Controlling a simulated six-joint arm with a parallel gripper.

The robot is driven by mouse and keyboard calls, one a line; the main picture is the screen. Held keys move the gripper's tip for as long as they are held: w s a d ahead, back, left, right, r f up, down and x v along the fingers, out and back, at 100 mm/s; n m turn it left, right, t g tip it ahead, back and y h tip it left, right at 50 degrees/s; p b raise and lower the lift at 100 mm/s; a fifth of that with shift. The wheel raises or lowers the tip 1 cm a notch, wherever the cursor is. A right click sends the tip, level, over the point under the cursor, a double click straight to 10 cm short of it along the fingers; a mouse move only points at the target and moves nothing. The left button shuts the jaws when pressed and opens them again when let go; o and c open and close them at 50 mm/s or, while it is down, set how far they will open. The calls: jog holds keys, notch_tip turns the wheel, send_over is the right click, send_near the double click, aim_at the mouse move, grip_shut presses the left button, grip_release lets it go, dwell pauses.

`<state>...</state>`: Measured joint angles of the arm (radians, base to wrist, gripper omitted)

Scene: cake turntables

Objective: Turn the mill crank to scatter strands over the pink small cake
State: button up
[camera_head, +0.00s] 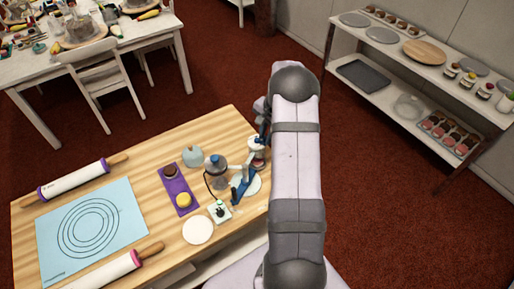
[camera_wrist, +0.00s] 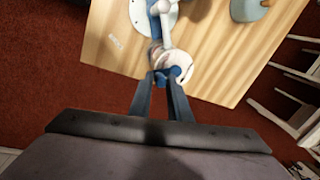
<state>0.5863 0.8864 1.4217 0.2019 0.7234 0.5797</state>
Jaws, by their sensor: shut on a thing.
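The mill (camera_head: 257,147), white with blue parts, stands near the table's right edge in the head view, partly hidden by my arm. In the wrist view its pale round body (camera_wrist: 181,62) is just beyond my fingertips. My gripper (camera_wrist: 163,76) is shut on the blue crank knob (camera_wrist: 174,72). In the head view my gripper is mostly hidden behind my arm. No strands can be made out.
A blue-and-white stand (camera_head: 240,187) and grey-blue jar (camera_head: 215,168) are close left of the mill. A purple tray (camera_head: 176,185) holds brown and yellow small cakes. A white disc (camera_head: 198,230), blue mat (camera_head: 92,219) and two rolling pins (camera_head: 75,180) lie further left.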

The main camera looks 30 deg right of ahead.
jog(key=shift+w+r, duration=0.15)
jog(key=shift+w, duration=0.3)
jog(key=shift+w+d, duration=0.35)
jog(key=shift+d, duration=0.1)
jog(key=shift+a, duration=0.1)
jog(key=shift+w+f, duration=0.2)
jog(key=shift+w, duration=0.35)
jog(key=shift+s, duration=0.1)
